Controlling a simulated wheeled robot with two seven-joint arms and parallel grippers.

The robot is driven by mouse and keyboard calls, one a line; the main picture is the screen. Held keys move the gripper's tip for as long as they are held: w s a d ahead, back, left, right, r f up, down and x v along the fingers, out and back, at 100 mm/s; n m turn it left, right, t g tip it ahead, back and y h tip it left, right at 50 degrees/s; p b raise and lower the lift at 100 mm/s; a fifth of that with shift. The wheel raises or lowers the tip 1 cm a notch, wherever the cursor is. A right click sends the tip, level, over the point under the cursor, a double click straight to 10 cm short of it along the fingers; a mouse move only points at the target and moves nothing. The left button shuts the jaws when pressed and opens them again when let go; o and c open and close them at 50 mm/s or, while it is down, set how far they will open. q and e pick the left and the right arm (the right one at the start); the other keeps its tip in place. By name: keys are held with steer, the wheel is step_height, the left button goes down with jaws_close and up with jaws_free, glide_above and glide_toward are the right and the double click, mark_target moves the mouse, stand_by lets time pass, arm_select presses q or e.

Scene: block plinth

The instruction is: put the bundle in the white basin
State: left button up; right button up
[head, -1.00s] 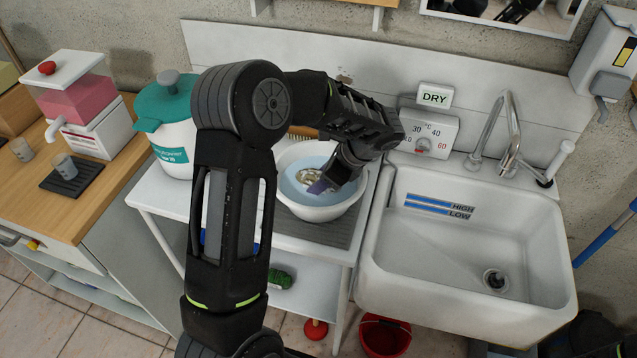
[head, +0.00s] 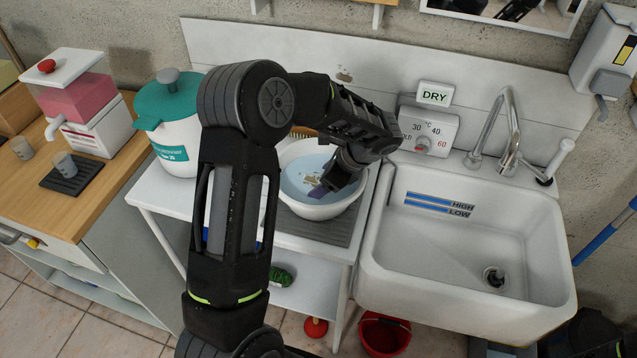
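The white basin (head: 341,211) stands on a grey ribbed mat on the side table, left of the sink. Its inside is light blue, perhaps with water. My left arm comes down over its right part, with its gripper (head: 328,186) inside the rim. A small purple piece (head: 317,192) lies at the fingertips, possibly part of the bundle; I cannot tell whether it is held. Small brownish bits (head: 311,178) show beside it in the blue. The fingers are too small and dark to read as open or shut. My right gripper is not in view.
The white sink (head: 465,262) is empty, with its tap (head: 510,130) behind. A teal-lidded pot (head: 175,150) stands left of the basin. A temperature dial (head: 430,132) and DRY sign (head: 434,94) stand behind. A red bucket (head: 384,335) is on the floor.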

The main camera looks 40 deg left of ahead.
arm_select(q)
steer(key=shift+r, duration=0.2)
steer(key=b+v, duration=0.1)
steer(key=v, duration=0.5)
steer(key=shift+w+d, duration=0.1)
steer(key=shift+p+v, duration=0.95)
steer(key=shift+v, duration=1.95)
